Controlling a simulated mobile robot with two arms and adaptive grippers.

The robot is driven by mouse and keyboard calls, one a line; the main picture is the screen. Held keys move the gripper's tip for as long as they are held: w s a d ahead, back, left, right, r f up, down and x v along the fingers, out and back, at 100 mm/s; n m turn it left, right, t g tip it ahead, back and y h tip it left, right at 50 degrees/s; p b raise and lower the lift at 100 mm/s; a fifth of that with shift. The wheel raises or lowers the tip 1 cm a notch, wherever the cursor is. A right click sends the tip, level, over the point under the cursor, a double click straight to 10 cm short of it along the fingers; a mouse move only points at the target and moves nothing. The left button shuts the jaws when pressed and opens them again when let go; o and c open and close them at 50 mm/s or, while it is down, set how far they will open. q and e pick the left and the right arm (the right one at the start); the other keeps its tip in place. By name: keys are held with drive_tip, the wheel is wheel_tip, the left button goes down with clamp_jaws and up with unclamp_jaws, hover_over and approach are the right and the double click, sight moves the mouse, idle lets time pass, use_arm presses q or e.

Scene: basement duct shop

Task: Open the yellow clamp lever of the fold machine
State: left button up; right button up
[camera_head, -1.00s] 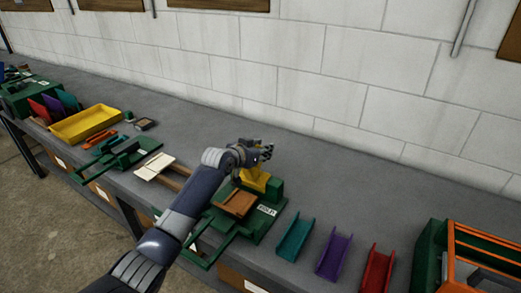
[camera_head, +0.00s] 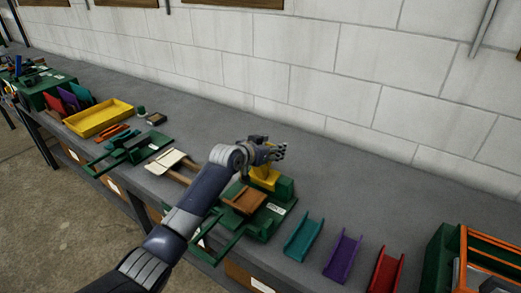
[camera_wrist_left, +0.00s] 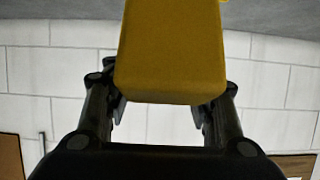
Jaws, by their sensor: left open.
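The fold machine (camera_head: 267,217) is a green unit on the bench with a brown plate (camera_head: 244,200) on it and long green bars at its front. Its yellow clamp lever (camera_head: 264,178) stands at the back, partly hidden by my left gripper. My left gripper (camera_head: 279,152) is at the lever's upper end. In the left wrist view the yellow lever (camera_wrist_left: 170,50) fills the upper middle and lies between the open fingers (camera_wrist_left: 163,112), with visible gaps at its sides. I cannot tell whether a finger touches it. My right gripper is not in view.
Teal (camera_head: 303,240), purple (camera_head: 342,257) and red (camera_head: 386,270) channels lie right of the machine. A green and orange rack (camera_head: 440,262) stands far right. Left are cream pieces (camera_head: 166,161), another green tool (camera_head: 128,152) and a yellow tray (camera_head: 98,117). A block wall (camera_head: 330,85) stands behind.

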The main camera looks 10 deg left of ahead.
use_arm(q)
drive_tip(key=v, duration=1)
drive_tip(key=shift+s+r, duration=0.25)
